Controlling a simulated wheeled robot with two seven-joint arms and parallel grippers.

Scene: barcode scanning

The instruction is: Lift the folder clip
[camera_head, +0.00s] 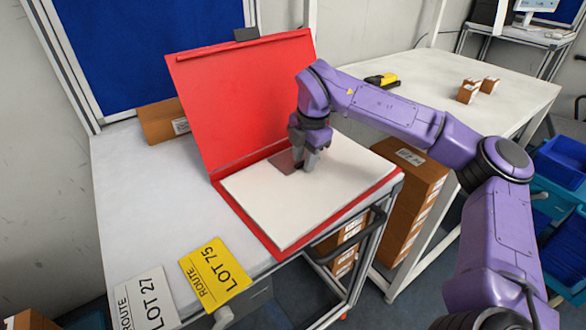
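A red folder (228,97) lies open on the white table, its cover raised and leaning back. A stack of white paper (330,188) lies in its lower half. A small flat grey plate, which looks like the folder clip (281,161), lies at the paper's back edge by the fold. My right gripper (306,166) points down at the right end of this clip, its fingertips at or just above it. Its fingers partly hide the clip, and I cannot tell whether they grip it. My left gripper is not in view.
A yellow card (214,274) and a white card (147,301) lie at the table's front left. A brown box (163,121) stands behind the folder. A second white table (430,77) holds a yellow tool (382,80) and small boxes.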

